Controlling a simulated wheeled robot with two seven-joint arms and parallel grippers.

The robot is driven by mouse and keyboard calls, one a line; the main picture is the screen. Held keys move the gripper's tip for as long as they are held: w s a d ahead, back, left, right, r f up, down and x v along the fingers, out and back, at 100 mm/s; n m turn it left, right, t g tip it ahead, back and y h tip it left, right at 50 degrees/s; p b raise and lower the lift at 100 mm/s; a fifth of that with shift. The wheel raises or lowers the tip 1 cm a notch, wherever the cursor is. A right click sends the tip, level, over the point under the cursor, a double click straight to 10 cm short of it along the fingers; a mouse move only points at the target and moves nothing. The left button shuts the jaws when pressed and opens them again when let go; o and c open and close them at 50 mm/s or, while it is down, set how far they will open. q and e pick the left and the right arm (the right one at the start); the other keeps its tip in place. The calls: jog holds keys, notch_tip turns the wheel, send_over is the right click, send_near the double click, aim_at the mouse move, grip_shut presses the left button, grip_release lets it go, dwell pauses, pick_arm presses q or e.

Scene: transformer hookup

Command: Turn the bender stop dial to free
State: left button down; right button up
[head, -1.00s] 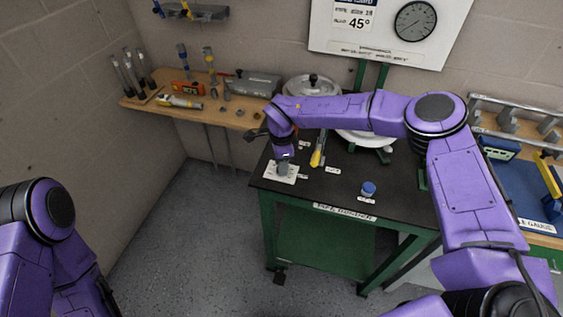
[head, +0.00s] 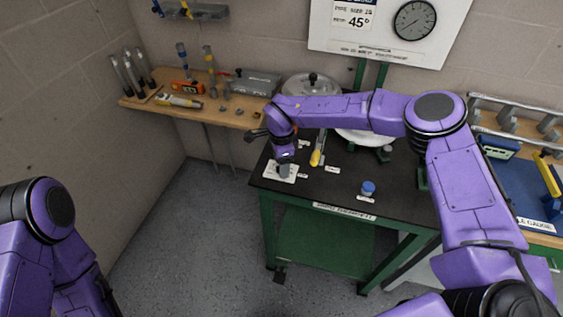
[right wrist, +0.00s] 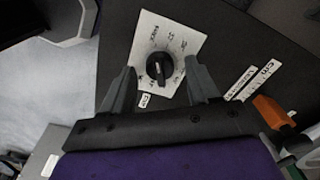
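The bender stop dial (right wrist: 159,67) is a round black knob on a white card with printed marks around it. In the right wrist view the card (right wrist: 186,38) lies flat on the dark bench top; its print is too small to read for certain. My right gripper (right wrist: 159,82) is open, with one finger on each side of the dial and a gap to both. In the head view my right gripper (head: 284,170) points down over the card (head: 271,172) and hides the dial. My left gripper is outside the frames; only part of that arm shows at the lower left.
The green-legged bench (head: 345,232) also holds a yellow-handled lever (head: 317,157) and a blue knob (head: 368,187). An orange part (right wrist: 270,111) lies right of the gripper in the wrist view. A wooden shelf (head: 225,114) with tools runs along the back wall.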

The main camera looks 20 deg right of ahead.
notch_tip(320, 180, up, 11)
jog(key=b, duration=0.2)
jog(key=shift+f+b, duration=0.2)
jog(key=shift+b, duration=0.2)
jog(key=shift+f, duration=0.1)
